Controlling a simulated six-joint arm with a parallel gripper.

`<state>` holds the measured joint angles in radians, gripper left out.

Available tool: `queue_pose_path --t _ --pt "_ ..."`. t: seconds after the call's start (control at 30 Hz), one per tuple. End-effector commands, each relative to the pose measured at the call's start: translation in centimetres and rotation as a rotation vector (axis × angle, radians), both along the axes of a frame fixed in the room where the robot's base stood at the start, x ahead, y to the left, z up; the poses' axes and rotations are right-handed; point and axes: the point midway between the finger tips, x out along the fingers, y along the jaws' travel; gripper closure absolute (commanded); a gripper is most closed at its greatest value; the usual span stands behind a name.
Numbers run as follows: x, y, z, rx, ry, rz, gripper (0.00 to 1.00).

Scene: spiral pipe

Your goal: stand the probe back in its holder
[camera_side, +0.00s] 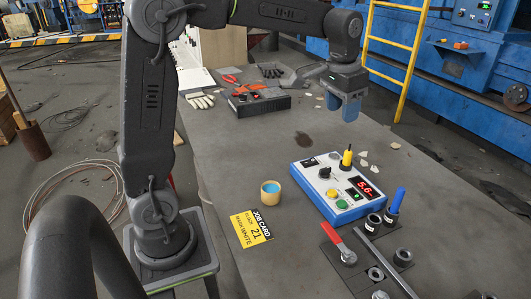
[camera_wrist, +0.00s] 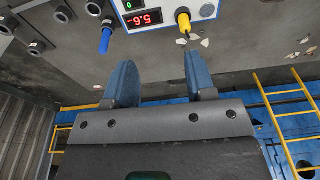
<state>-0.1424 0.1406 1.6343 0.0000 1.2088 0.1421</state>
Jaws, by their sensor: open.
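A yellow probe-like piece (camera_side: 347,158) with a dark collar stands upright at the back edge of the white and blue meter box (camera_side: 318,205); it also shows in the wrist view (camera_wrist: 184,22). A blue upright piece (camera_side: 398,199) stands in a dark round socket (camera_side: 391,217) to the right of the box; it also shows in the wrist view (camera_wrist: 105,40). I cannot tell for sure which of the two is the task's probe. My gripper (camera_side: 347,108) is open and empty, pointing down above the bench behind the box, apart from both pieces. Its blue fingers show in the wrist view (camera_wrist: 161,82).
The meter box display (camera_side: 360,188) reads 5.6. Several dark sockets, a red-handled tool (camera_side: 338,241) and a grey rod (camera_side: 385,262) lie at front right. A tan cup (camera_side: 270,194) and a yellow job card (camera_side: 250,228) are left of the box. The bench middle is clear.

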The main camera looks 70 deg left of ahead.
Motion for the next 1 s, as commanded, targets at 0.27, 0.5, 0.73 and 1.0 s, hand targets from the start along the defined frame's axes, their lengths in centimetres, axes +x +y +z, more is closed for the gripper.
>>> queue_pose_path --t 0.27,0.5,0.73,1.0 --pt "-11.6 -3.9 1.3 0.001 -0.174 -0.005 0.5" --pt "-19.2 -5.6 -1.5 -0.014 -0.292 -0.007 0.5" --pt "-21.7 -6.0 -3.3 -0.022 -0.336 -0.007 0.5" --pt "-21.8 -6.0 -3.4 -0.022 -0.336 -0.006 0.5"
